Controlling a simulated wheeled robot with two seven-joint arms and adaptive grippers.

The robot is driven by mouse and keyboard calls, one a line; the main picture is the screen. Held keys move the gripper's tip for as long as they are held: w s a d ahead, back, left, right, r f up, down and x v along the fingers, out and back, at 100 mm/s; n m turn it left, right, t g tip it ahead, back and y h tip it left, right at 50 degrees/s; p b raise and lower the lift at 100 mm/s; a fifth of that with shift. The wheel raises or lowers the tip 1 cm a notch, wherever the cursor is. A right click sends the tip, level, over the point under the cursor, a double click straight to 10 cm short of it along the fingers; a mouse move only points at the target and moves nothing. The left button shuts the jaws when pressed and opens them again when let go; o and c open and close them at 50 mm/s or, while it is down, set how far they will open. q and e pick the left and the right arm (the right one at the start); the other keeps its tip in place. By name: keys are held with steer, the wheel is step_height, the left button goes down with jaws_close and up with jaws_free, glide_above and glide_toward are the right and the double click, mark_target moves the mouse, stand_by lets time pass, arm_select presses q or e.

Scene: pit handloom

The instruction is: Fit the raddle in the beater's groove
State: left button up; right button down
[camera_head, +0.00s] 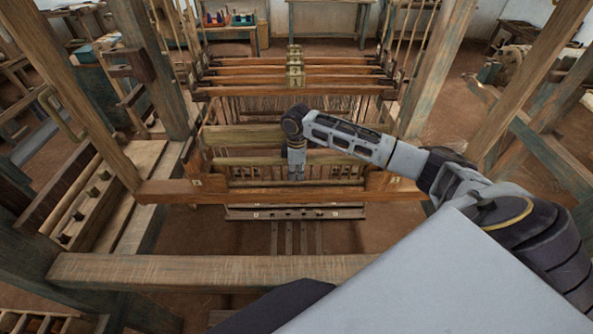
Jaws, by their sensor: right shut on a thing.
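My right gripper (296,176) points down at the middle of the loom, shut on the raddle (255,182), a slim, pale wooden bar with a row of upright pegs. The gripper covers the raddle's middle. The raddle lies roughly level, close along the far side of the beater's reddish-brown front bar (235,194), between its two end blocks. The groove is hidden, and I cannot tell whether the raddle sits in it or just above it. My left gripper is out of view.
A yellowish bar (240,160) runs just behind the raddle. Heddle bars and warp threads (300,104) stand beyond. A thick front beam (210,270) crosses nearer me. Tall posts (435,65) flank the loom. A slatted bench (120,195) is at left.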

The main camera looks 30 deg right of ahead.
steer(key=shift+f, duration=0.25)
stand_by(0.5)
steer(key=c, duration=1.5)
jaws_free()
steer(key=shift+o, duration=0.2)
steer(key=shift+r, duration=6.05)
step_height(320, 180, up, 7)
